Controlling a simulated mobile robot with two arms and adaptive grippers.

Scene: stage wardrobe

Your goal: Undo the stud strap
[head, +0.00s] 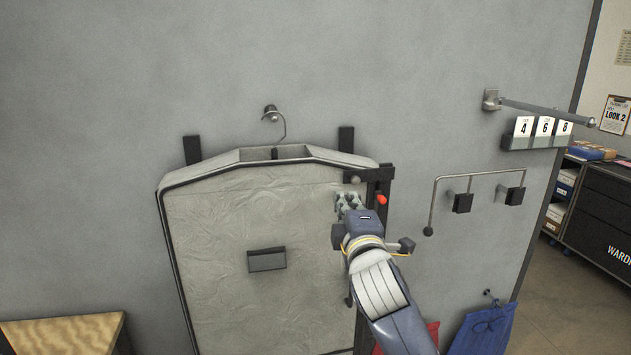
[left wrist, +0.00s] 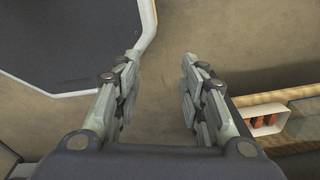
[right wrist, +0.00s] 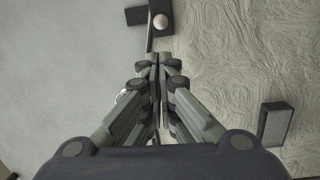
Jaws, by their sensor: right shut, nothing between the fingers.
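A pale quilted garment cover (head: 215,220) with dark piping hangs against the grey wall. At its upper right corner is a dark strap (head: 372,175) with a round stud (head: 355,180). A red tab (head: 381,199) shows just below. In the right wrist view the pale stud (right wrist: 160,21) sits against the dark strap, beyond the fingertips. My right gripper (head: 347,198) is shut and empty, just below the stud; its fingertips also show in the right wrist view (right wrist: 155,60). I cannot tell if they touch the strap. My left gripper (left wrist: 160,72) is open and empty above the floor.
A dark block (head: 267,260) sits on the cover's front. To the right are a bent wall rail (head: 470,176), number cards (head: 543,127) and a blue bag (head: 485,328). A wooden top (head: 65,335) is at lower left. The wall left of the cover is clear.

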